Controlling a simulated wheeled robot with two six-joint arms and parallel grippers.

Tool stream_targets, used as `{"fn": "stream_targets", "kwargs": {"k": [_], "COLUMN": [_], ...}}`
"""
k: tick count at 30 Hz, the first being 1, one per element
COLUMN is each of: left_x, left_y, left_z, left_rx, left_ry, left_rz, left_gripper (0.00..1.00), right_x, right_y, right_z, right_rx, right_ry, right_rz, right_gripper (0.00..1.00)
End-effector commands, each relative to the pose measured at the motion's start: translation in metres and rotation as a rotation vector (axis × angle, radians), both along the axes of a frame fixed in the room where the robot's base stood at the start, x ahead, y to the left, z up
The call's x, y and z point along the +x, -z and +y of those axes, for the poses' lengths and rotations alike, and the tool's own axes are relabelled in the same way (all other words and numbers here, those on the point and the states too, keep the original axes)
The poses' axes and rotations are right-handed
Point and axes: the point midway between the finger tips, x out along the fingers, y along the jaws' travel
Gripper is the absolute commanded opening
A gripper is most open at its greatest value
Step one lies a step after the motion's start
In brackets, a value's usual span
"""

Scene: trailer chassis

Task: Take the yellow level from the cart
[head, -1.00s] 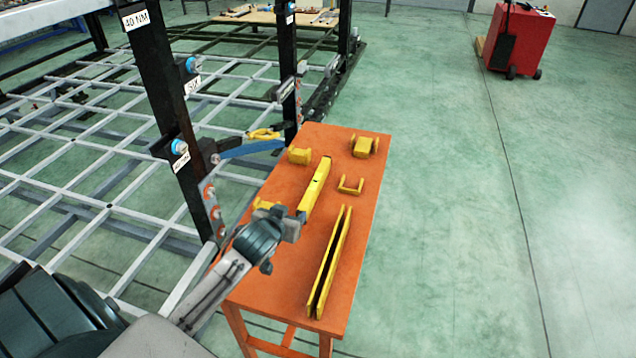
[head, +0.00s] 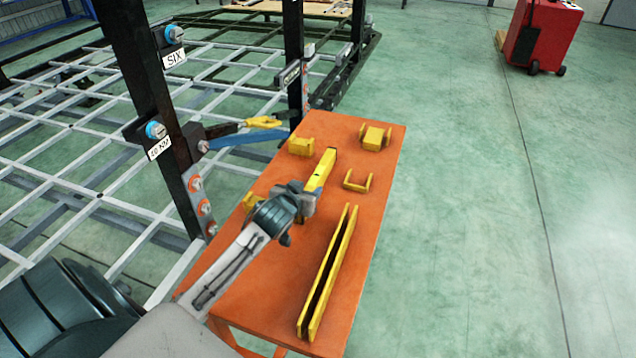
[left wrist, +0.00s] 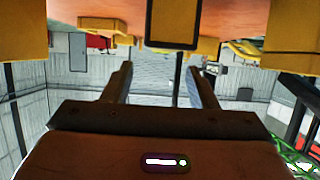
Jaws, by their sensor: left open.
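The yellow level (head: 323,168) is a straight yellow bar with dark marks on the orange cart (head: 380,225). Its near end is hidden behind my left gripper (head: 304,203). In the left wrist view, the two fingers of my left gripper (left wrist: 159,88) are apart with nothing between them. That view appears upside down. My right gripper is in neither view.
A long yellow channel (head: 345,243) lies on the cart right of my left gripper. Yellow brackets (head: 375,137) and a small U-shaped bracket (head: 358,181) lie farther back. Black posts (head: 293,60) and the chassis grid (head: 80,130) stand left.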

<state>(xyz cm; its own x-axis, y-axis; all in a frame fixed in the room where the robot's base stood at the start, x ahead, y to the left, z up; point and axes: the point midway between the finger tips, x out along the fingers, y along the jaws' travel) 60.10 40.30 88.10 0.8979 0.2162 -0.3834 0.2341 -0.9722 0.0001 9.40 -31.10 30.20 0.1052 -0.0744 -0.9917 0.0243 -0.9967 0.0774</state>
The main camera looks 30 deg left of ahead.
Motion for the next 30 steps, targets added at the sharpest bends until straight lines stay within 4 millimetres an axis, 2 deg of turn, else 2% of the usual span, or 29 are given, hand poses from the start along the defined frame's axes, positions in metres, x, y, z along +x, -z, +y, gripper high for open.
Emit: {"fn": "stream_targets", "kwargs": {"k": [3, 11, 17, 21, 30], "left_x": [0.017, 0.033, 0.057, 0.071, 0.074], "left_y": [0.005, 0.012, 0.019, 0.026, 0.029], "left_z": [0.004, 0.008, 0.016, 0.019, 0.020], "left_rx": [-0.002, -0.002, -0.003, -0.002, 0.000], "left_ry": [-0.002, -0.001, -0.001, 0.001, 0.001], "left_rz": [0.001, 0.001, 0.000, 0.001, 0.000], "left_gripper": [0.53, 0.53, 0.53, 0.53, 0.53], "right_x": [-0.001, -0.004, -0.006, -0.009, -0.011], "right_y": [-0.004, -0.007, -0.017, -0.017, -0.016], "right_z": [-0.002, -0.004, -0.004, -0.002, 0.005], "right_rx": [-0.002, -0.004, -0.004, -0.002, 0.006], "right_ry": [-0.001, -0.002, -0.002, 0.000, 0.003], "right_rz": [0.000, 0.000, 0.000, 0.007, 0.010], "right_gripper": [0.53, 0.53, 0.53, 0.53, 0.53]}}
